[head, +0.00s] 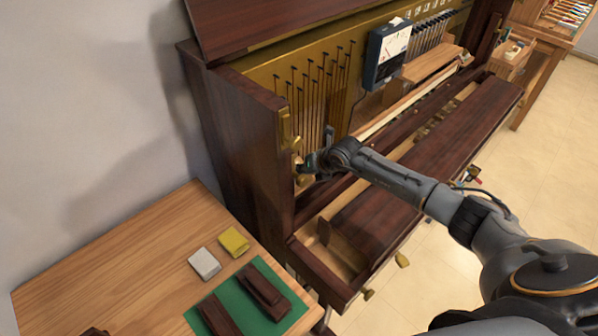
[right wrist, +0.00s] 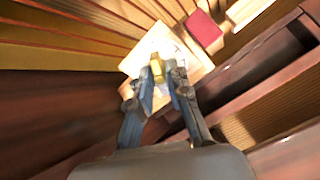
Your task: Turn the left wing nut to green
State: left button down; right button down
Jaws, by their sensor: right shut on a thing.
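My right gripper (head: 309,163) reaches in from the right to the left end of the open piano, in front of the gold panel. In the right wrist view its two fingers (right wrist: 163,76) are shut on a small gold wing nut (right wrist: 157,67). The nut stands in front of a pale square plate with a whitish face (right wrist: 155,43). A red block (right wrist: 204,32) shows beside the plate. I see no green mark near the nut; the fingers hide part of the plate. In the head view the gripper largely hides the nut. My left gripper is not in view.
The dark wooden piano case (head: 238,140) stands open, with a long dark key cover (head: 440,150) at its front. A meter box (head: 388,52) sits on the gold panel. A wooden table (head: 130,270) at lower left holds a green mat (head: 242,311), a grey block (head: 204,263) and a yellow block (head: 233,241).

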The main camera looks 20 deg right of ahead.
jog(key=shift+f+n, duration=0.15)
jog(key=shift+n, duration=0.55)
jog(key=shift+n+b, duration=0.4)
jog(key=shift+b, duration=0.3)
jog(key=shift+n, duration=0.3)
